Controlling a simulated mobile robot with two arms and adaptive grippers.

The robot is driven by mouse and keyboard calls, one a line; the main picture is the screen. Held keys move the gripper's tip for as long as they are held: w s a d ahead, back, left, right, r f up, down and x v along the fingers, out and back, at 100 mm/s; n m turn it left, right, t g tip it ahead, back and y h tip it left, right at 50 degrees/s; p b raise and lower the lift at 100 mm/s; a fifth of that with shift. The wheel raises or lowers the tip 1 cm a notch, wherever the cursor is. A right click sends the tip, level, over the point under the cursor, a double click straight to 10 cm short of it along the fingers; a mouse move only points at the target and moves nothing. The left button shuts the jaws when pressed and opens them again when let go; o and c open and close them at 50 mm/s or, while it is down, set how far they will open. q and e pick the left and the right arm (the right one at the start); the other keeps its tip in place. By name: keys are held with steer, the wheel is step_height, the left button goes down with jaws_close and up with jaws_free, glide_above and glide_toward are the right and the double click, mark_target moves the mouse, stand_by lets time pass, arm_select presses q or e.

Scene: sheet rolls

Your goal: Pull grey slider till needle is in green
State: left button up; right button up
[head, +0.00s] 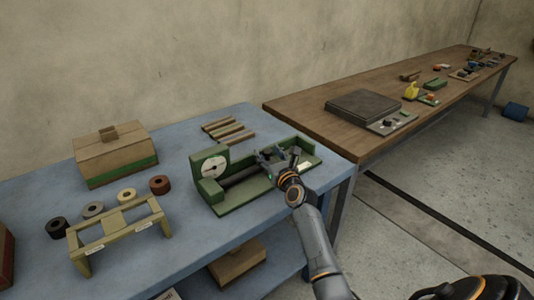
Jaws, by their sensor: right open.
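A green tester (236,200) stands near the right end of the blue table. Its round white gauge (213,167) is on an upright plate at its left end. A needle shows as a dark mark there, but it is too small to tell which zone it points to. My right gripper (270,156) is open over the tester's bed, right of the gauge. The grey slider cannot be made out apart from the gripper, which covers that part of the bed. A dark roll or bar (240,176) lies along the bed between gauge and gripper. My left gripper is not in view.
On the blue table (182,205) are a beige rack (125,228), several tape rolls (126,196), a tan box (115,160) and wooden bars (228,130). A brown table (300,106) with a dark plate (362,104) stands behind right.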

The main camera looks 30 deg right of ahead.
steer(key=shift+w+d, duration=0.1)
steer(key=shift+w, duration=0.6)
steer(key=shift+c, duration=0.6)
jaws_close()
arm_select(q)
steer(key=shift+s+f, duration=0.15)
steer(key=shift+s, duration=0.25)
arm_select(e)
steer(key=shift+d, duration=0.15)
